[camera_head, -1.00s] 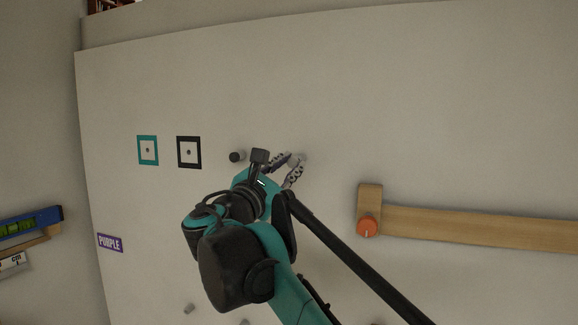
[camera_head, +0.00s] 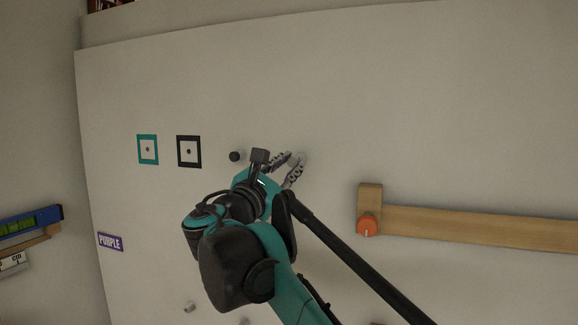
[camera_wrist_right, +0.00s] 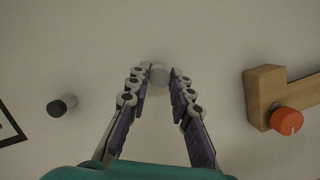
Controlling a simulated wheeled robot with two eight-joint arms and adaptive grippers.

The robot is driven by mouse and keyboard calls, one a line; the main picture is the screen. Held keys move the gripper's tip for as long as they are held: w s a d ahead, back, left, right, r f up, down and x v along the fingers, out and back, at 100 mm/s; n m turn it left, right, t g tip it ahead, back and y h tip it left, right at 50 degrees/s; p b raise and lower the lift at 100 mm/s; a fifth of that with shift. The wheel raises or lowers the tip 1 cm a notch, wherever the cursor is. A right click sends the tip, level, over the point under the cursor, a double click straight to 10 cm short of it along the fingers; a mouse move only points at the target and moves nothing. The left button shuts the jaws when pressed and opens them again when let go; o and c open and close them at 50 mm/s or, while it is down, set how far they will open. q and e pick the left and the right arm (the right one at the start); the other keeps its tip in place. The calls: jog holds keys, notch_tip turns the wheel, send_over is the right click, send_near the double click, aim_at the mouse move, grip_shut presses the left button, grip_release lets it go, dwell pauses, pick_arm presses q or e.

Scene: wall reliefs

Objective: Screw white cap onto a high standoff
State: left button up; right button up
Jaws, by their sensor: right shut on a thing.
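My right gripper (camera_head: 296,169) is up at the wall panel, with its fingers shut on a small white cap (camera_wrist_right: 160,74) at their tips. In the right wrist view (camera_wrist_right: 159,84) the cap shows pale and round between the fingertips, against the pale panel. The standoff behind the cap is hidden, so I cannot tell how far the cap sits on it. A second standoff with a black cap (camera_head: 237,156) sticks out to the left of the gripper; it also shows in the right wrist view (camera_wrist_right: 60,106). My left gripper is not in view.
A wooden rail (camera_head: 470,224) with an orange knob (camera_head: 367,226) lies to the right. Teal (camera_head: 147,150) and black (camera_head: 189,152) square frames are to the left. A bare standoff (camera_head: 189,307) shows low down. The panel above the gripper is clear.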

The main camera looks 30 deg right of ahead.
jog(key=shift+w+d, duration=0.45)
jog(key=shift+d, duration=0.1)
dwell(0.5)
jog(key=o, duration=0.9)
jog(key=v, duration=1.2)
